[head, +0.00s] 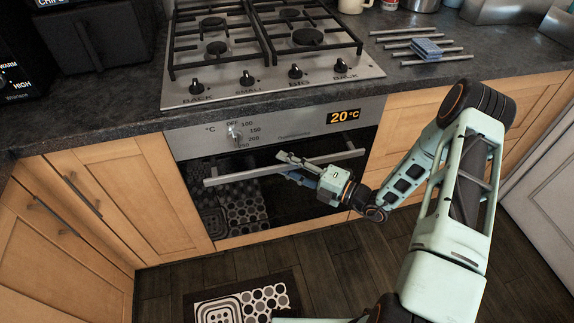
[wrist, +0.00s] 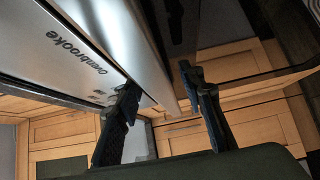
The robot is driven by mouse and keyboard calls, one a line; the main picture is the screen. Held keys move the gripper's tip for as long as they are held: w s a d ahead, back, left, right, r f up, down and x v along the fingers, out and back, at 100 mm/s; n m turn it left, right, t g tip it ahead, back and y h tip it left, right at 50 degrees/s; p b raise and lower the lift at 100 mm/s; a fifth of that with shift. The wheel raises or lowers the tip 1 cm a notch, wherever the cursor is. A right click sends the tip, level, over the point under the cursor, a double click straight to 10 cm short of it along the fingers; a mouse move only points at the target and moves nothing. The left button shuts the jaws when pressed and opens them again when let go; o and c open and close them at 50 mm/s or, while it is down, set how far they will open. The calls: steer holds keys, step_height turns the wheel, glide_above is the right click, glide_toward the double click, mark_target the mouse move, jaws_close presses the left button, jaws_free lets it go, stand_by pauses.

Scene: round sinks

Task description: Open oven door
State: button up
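The oven door (head: 240,212) has dark glass and appears closed, its face flush under the control panel. Its metal bar handle (head: 232,177) runs across the top of the door. My gripper (head: 292,166) is at the handle, right of its middle. In the wrist view, the two dark fingers of my gripper (wrist: 158,84) are spread apart. The fingers do not look closed on the bar. Exact contact is unclear.
The control panel (head: 280,132) has a knob and an orange 20°C display. A gas hob (head: 262,50) is above it. Wooden cupboards (head: 175,185) flank the oven. A patterned mat (head: 247,299) lies on the dark floor in front, which is otherwise mostly clear.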

jaws_close()
steer(key=shift+f, duration=0.1)
stand_by(0.5)
